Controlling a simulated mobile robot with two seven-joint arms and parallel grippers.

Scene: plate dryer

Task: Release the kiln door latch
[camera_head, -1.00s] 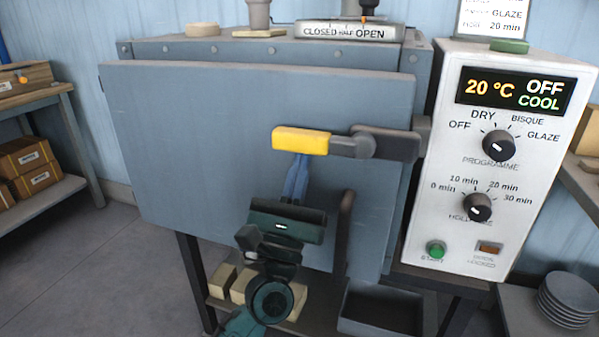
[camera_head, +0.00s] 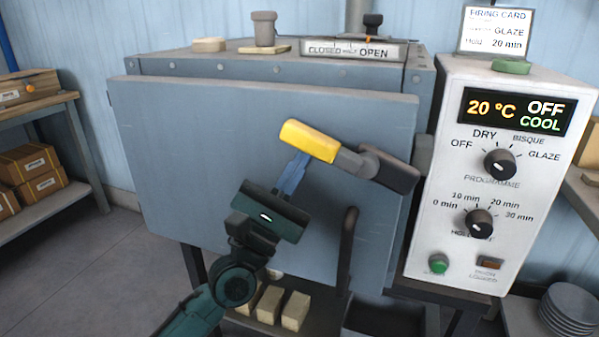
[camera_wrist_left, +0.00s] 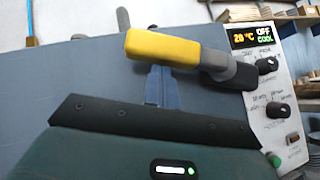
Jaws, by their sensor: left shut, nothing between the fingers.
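The kiln door latch has a yellow grip (camera_head: 309,141) on a grey and black lever (camera_head: 388,168) at the right side of the door. It is tilted, with the yellow end up at the left and the black end lower at the right. My left gripper (camera_head: 298,166) is shut and empty, its blue fingers pointing up directly under the yellow grip. The fingertips appear to meet its underside. In the left wrist view the yellow grip (camera_wrist_left: 162,48) hides the fingertips. The grey kiln door (camera_head: 200,160) looks closed. My right gripper is not in view.
A dark upright door handle (camera_head: 347,245) stands right of my left gripper. The white control box (camera_head: 485,240) is close to the latch's right. A vent slider plate (camera_head: 350,49) lies on top. Pale blocks (camera_head: 295,310) sit below the kiln.

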